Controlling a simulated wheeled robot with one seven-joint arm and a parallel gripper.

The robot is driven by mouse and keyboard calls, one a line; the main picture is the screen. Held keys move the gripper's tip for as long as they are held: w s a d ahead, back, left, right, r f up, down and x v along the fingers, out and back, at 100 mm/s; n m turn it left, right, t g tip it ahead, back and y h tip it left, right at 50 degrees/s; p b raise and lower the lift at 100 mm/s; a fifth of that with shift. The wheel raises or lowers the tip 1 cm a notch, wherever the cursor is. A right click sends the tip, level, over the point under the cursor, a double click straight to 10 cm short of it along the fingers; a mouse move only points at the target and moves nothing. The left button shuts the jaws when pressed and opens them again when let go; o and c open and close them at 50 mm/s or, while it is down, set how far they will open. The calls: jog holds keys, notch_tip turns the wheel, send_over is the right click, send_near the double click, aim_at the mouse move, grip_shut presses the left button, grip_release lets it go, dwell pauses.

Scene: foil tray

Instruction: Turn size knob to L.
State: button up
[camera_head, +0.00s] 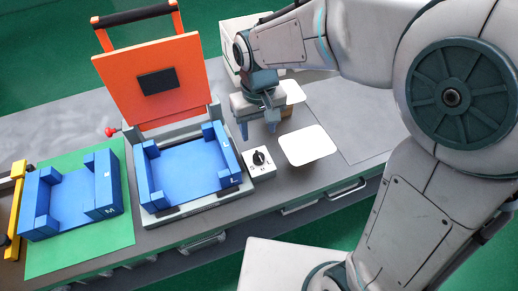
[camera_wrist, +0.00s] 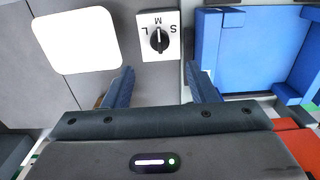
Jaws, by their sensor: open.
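The size knob (camera_head: 259,158) is a black dial on a small white box to the right of the blue tray. In the wrist view the knob (camera_wrist: 159,40) sits at top centre, with S, M and L printed upside down around it. Its bar lies roughly upright in that view, its white mark seeming to face M. My gripper (camera_head: 257,128) is above the table behind the knob box, apart from it. In the wrist view the fingers (camera_wrist: 162,88) are spread and empty, with the knob beyond the gap between them.
A blue tray marked L (camera_head: 188,171) sits in the press under a raised orange lid (camera_head: 150,80). A blue tray marked M (camera_head: 70,207) lies on a green mat (camera_head: 80,257). A white card (camera_head: 308,146) lies right of the knob box.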

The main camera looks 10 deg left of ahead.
aim_at(259, 155)
notch_tip(259, 155, down, 10)
jog(key=shift+f, duration=0.15)
dwell(0.3)
jog(key=c, duration=1)
